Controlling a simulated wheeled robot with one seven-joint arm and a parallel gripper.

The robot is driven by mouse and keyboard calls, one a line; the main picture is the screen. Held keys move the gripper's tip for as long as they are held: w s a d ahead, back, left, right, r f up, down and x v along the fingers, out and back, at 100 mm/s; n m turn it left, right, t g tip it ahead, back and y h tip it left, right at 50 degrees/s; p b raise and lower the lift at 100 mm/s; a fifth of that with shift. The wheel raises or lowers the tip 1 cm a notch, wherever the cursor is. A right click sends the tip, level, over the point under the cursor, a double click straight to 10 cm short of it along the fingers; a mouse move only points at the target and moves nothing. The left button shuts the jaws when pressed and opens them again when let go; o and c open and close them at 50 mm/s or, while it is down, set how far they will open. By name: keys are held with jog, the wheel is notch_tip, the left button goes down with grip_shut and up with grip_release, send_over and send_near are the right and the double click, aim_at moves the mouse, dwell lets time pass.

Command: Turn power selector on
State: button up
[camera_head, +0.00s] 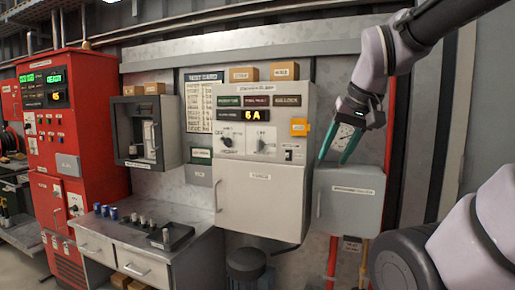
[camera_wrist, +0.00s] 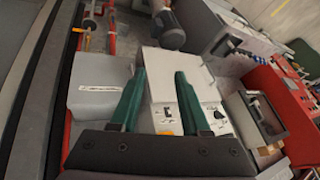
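The beige control panel (camera_head: 261,192) hangs on the wall in the middle of the head view. It bears two rotary selectors, a left one (camera_head: 227,141) and a right one (camera_head: 262,144), and a small black switch (camera_head: 289,155). I cannot read which is the power selector. My gripper (camera_head: 334,160) is open and empty, to the right of the panel and in front of the grey box, touching neither as far as I can tell. In the wrist view its green fingers (camera_wrist: 160,73) stand apart over the panel (camera_wrist: 205,75), with the switch (camera_wrist: 168,111) between them and a selector (camera_wrist: 217,114) to the right.
A grey box (camera_head: 349,202) is right of the panel, with red pipes beside it. An orange tag (camera_head: 299,127) sits on the panel's right edge. A desk (camera_head: 126,251) stands at lower left, and a red cabinet (camera_head: 67,150) at far left. Space before the panel looks clear.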

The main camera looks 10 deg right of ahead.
jog(key=w+d+f+n+g+h, duration=0.5)
jog(key=w+d+f+n+h, duration=0.2)
jog(key=w+f+n+h, duration=0.4)
jog(key=n+t+h, duration=0.2)
jog(key=n+t, duration=1.7)
jog(key=n, duration=0.3)
send_near(258, 146)
jog(key=shift+g, duration=0.3)
jog(key=x, duration=0.9)
jog(key=shift+a+r, duration=0.2)
grip_shut()
